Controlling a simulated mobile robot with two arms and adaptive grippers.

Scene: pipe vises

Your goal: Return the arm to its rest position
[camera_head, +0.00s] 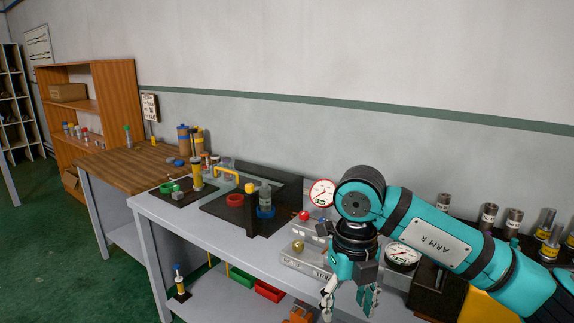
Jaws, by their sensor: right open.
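My right arm (432,241), teal and black, comes in from the right edge. It hangs over the front right part of the grey bench. My right gripper (347,301) points down in front of the bench edge, with its fingers apart and nothing seen between them. It hides part of the bench and a block behind it. My left gripper does not show.
The grey bench (182,220) holds a black plate (222,208) with a dark post and a blue-ringed cylinder. Gauges (322,193) and metal cylinders (488,215) stand near my arm. Green (242,277) and red (269,291) bins sit on the lower shelf. The green floor at left is clear.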

